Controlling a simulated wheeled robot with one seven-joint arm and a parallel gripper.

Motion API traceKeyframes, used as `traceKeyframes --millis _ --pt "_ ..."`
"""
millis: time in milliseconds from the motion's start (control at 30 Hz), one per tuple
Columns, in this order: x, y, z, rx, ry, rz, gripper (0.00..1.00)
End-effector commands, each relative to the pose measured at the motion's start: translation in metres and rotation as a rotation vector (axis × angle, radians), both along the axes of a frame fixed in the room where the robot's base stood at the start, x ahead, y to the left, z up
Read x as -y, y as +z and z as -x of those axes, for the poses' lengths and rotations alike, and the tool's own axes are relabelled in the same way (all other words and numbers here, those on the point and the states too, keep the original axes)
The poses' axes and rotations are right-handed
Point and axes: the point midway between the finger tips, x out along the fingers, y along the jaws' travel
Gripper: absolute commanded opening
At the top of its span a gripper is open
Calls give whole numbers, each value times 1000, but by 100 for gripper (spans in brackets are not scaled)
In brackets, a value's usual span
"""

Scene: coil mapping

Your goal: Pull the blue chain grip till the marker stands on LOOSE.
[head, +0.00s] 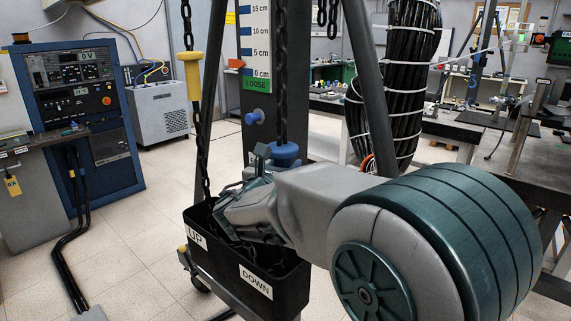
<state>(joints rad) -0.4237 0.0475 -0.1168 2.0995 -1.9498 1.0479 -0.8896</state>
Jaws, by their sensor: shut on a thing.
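The blue chain grip (285,150) hangs on the right-hand dark chain, low in front of the column. My gripper (264,160) is shut on it from the front left; my wrist and arm hide the grip's lower part. The scale (256,40) on the column reads from 15 cm down to 0 cm, with a green LOOSE field (255,86) below. The orange marker (236,63) stands at the scale's left edge, a little above the 0 cm line and above LOOSE.
A yellow chain grip (190,72) hangs on the left chain. A black chain box (219,264) labelled UP and DOWN sits below. A blue knob (254,117) sticks out of the column. Frame legs flank the chains. A bundled black cable coil (405,70) hangs at the right.

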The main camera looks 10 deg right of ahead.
Motion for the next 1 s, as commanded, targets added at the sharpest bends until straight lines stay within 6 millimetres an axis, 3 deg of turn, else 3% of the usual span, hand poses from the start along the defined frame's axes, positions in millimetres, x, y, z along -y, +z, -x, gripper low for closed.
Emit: traceKeyframes --millis 33,133,567,600,667,1000 --pt "0 -10 0 -6 0 -1 0" --pt "0 -13 0 -5 0 -1 0" --pt "0 -14 0 -6 1 -2 0" --pt "0 -14 0 -7 1 -1 38" --pt "0 -14 0 -5 1 -1 55" --pt "-2 -12 2 -2 2 0 55"
